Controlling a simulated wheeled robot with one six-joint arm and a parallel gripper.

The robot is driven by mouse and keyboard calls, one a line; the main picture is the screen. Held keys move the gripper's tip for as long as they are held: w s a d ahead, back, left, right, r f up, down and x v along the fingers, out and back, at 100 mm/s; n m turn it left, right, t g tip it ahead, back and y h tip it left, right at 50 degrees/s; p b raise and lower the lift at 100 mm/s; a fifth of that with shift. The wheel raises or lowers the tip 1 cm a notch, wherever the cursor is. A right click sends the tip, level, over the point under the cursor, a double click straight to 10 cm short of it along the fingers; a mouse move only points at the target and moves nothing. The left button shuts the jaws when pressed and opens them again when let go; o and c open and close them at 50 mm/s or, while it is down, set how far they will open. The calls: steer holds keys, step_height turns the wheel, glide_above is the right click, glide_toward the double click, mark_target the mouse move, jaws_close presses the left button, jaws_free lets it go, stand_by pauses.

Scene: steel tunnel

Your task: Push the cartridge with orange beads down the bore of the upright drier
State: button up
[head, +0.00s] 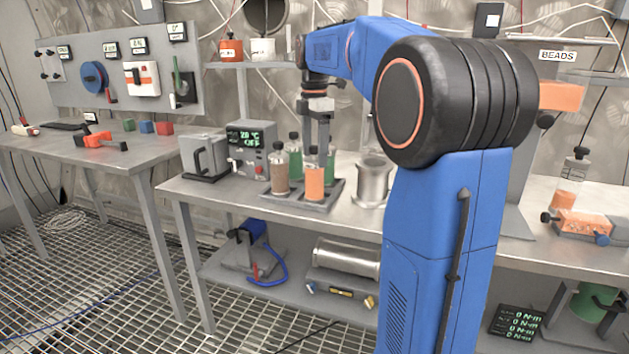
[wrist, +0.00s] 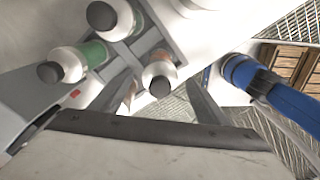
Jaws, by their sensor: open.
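The cartridge with orange beads (head: 315,182) stands upright at the front right of a dark rack (head: 322,204) in the head view. My gripper (head: 318,146) points down above it, open and empty, its fingers close to the dark cap. In the wrist view, a dark-capped cartridge with an orange tint (wrist: 160,70) lies between the lines of my open fingers (wrist: 165,95); contact cannot be told. The upright drier is probably the steel cylinder (head: 373,183) right of the rack. Its bore is not visible from here.
A cartridge with brown beads (head: 279,176) stands left of the orange one, with green-bead cartridges (head: 295,160) behind. A unit with a green display (head: 252,143) stands left of the rack. An orange clamp-like tool (head: 583,224) lies at the bench's right.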

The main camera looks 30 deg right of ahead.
jaws_close()
